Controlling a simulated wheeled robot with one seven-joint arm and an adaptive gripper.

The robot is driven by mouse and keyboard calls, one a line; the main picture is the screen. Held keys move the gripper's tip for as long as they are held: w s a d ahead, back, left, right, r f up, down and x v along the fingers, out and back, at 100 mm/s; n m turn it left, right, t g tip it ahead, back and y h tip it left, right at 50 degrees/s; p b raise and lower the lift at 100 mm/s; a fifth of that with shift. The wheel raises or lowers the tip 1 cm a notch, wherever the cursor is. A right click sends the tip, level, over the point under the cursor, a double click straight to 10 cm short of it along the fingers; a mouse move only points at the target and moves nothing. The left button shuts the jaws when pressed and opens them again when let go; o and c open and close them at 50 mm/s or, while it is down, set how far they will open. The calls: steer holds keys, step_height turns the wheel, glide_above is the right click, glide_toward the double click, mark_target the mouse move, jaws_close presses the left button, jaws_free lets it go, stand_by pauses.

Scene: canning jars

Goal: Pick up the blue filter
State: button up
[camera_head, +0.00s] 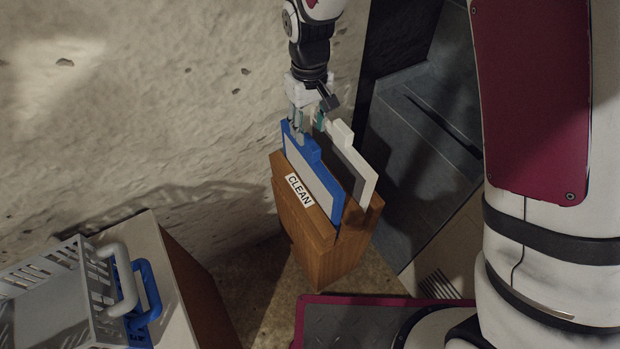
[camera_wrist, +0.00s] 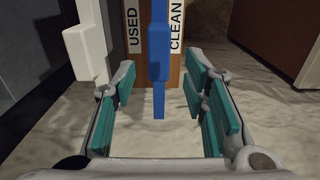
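The blue filter (camera_head: 301,149) is a flat panel with a blue frame and a pale middle, standing upright in a wooden holder (camera_head: 340,261). Its lower part is hidden in the holder. In the wrist view the blue filter (camera_wrist: 158,50) is seen edge-on, between the fingers. My gripper (camera_head: 307,118) is at the filter's top edge, near its upper left corner in the head view. In the wrist view my gripper (camera_wrist: 162,95) is open, with teal pads apart on both sides of the blue edge and gaps showing.
A white filter (camera_head: 362,173) stands beside the blue one in the holder; it is also left of my fingers in the wrist view (camera_wrist: 87,52). The labels read CLEAN (camera_head: 299,190) and USED (camera_wrist: 133,30). A rough wall is close behind. A grey basket (camera_head: 92,290) sits lower left.

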mark_target(304, 160)
step_height(304, 160, down, 13)
steer(key=shift+r+b, duration=0.2)
steer(key=shift+b, duration=0.2)
jaws_close()
